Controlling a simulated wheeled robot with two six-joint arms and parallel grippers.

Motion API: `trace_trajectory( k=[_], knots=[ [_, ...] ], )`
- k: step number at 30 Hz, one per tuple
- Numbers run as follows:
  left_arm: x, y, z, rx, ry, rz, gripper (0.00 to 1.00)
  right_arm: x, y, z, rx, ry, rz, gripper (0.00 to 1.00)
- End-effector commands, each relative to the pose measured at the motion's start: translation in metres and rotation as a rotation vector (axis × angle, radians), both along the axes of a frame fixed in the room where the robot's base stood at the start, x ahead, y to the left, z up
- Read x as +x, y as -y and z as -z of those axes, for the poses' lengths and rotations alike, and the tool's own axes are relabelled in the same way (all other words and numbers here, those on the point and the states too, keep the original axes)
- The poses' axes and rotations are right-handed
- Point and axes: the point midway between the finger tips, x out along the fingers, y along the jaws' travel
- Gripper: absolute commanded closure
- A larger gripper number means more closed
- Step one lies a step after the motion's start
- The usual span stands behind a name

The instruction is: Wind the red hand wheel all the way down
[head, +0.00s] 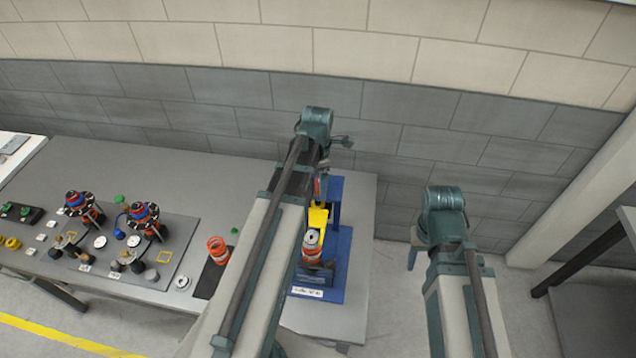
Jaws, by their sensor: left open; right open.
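A blue press-like fixture (336,258) stands at the right end of the grey table, with a blue post and a yellow part (318,217). A small red piece (317,187) shows above the yellow part, beside my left arm; it may be the rim of the red hand wheel, which is otherwise hidden. My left gripper (323,178) is at the top of the fixture, mostly covered by my own arm; it is open, and I cannot tell whether it touches the wheel.
A red-orange cylinder with a grey top (312,243) sits in the fixture. Another red-orange cylinder (218,249) stands on a dark mat left of my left arm. A grey board (180,240) at left carries several small parts. A brick wall closes the back.

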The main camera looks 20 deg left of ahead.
Motion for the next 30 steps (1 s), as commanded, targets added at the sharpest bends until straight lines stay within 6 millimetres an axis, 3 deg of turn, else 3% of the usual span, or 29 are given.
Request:
trace_trajectory(
  k=[6,15,24,30],
  knots=[
    [0.0,0.0,0.0,0.0,0.0,-0.258,0.07,0.0,0.0,0.0,0.0,0.0,0.0,0.5],
    [0.0,0.0,0.0,0.0,0.0,-0.347,0.07,0.0,0.0,0.0,0.0,0.0,0.0,0.5],
    [0.0,0.0,0.0,0.0,0.0,-0.669,0.07,0.0,0.0,0.0,0.0,0.0,0.0,0.5],
    [-0.0001,0.0001,0.0,0.0,0.0,-0.725,0.07,0.0,0.0,0.0,0.0,0.0,0.0,0.5]
  ],
)
